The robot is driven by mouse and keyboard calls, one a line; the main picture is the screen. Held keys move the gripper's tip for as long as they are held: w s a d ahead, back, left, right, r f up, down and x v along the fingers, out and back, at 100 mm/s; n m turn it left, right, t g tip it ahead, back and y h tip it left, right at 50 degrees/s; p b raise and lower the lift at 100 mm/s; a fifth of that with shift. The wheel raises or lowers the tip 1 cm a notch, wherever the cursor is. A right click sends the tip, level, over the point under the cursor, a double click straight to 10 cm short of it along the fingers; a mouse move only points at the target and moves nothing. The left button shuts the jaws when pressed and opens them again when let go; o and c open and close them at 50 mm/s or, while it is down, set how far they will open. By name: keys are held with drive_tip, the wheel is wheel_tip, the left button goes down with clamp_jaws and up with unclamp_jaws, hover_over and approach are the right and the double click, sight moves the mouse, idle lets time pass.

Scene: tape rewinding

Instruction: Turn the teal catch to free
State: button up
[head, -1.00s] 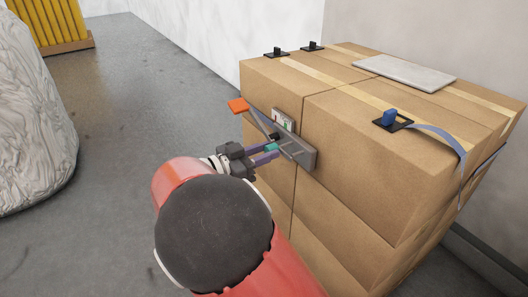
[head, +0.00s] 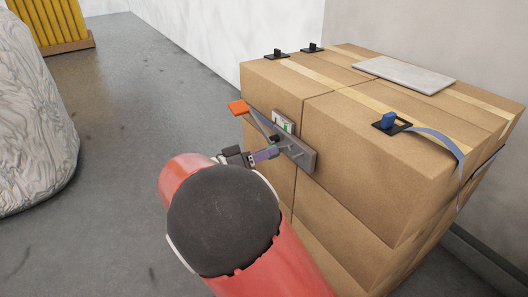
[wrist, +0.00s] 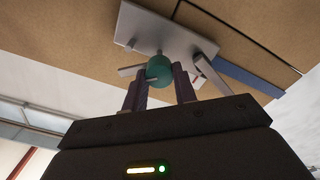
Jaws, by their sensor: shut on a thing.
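The teal catch (wrist: 160,69) is a round knob on a grey ratchet plate (wrist: 165,35), seen in the wrist view. My gripper (wrist: 160,80) has one purple finger on each side of the knob and is shut on it. In the head view my gripper (head: 268,152) is at the front of the grey plate (head: 300,156), and its fingers mostly hide the teal catch. An orange-tipped lever (head: 238,107) sticks out up and left from the plate.
The plate is on a stack of cardboard boxes (head: 365,180). A blue buckle (head: 388,120) with a strap, two black fittings and a grey slab (head: 405,72) are on top. A wrapped bulky load (head: 30,130) stands at left. The floor between is clear.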

drive_tip(key=n+p, duration=0.5)
drive_tip(key=n, duration=0.5)
drive_tip(key=shift+n+p, duration=0.3)
drive_tip(key=shift+f, duration=0.1)
idle(0.3)
drive_tip(key=o, duration=1)
drive_tip(key=shift+c, duration=0.2)
drive_tip(key=shift+a, duration=0.15)
drive_tip(key=v, duration=0.7)
drive_tip(key=shift+s+a, duration=0.2)
drive_tip(key=shift+a, duration=0.05)
